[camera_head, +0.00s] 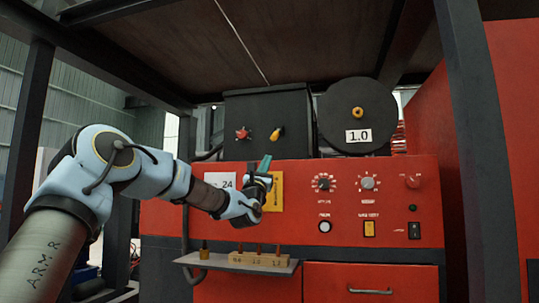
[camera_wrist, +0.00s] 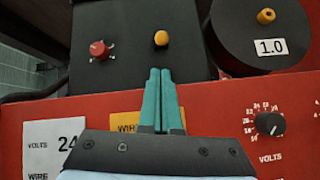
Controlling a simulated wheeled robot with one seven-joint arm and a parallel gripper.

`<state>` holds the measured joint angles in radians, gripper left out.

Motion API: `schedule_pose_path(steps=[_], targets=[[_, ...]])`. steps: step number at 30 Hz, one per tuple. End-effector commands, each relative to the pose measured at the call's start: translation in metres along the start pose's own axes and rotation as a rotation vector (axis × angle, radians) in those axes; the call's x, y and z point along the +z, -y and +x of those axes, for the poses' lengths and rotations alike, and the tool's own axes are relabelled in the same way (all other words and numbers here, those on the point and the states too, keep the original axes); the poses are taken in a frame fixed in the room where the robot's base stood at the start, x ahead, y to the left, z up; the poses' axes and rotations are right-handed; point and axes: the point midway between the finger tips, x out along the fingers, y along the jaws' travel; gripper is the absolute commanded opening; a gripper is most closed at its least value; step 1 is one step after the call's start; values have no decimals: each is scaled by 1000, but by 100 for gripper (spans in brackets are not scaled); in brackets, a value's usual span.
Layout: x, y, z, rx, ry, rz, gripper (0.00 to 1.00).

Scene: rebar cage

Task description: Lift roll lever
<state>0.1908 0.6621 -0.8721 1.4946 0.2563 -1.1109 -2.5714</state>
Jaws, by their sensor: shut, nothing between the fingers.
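A black box (camera_head: 268,110) stands on top of the red machine. Its face carries a yellow lever or knob (camera_head: 276,134) and a red knob (camera_head: 243,133). In the wrist view the yellow one (camera_wrist: 161,38) is above my fingertips and the red one (camera_wrist: 99,50) is up and to the left. No label marks either as the roll lever. My gripper (camera_head: 265,162) is in front of the machine, just below the yellow part. Its teal fingers (camera_wrist: 160,72) are shut together with nothing between them and appear apart from the yellow part.
A black round roll (camera_head: 358,112) labelled 1.0 stands right of the box. The red panel (camera_head: 400,165) holds dials and switches. A shelf (camera_head: 225,264) with a wooden block (camera_head: 258,259) juts out below. Dark posts (camera_head: 467,150) and an overhead panel frame the machine.

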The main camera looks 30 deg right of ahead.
Motion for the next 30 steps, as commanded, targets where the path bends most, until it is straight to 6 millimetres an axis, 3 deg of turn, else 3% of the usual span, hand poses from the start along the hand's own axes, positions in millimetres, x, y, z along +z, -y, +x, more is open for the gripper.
schedule_pose_path(steps=[6, 13, 19, 30], targets=[[5, 0, 43, 0, 1, -1, 0], [4, 0, 78, -1, 0, 0, 0], [1, 0, 90, -1, 0, 1, 0], [0, 0, 90, -1, -1, 2, 0]])
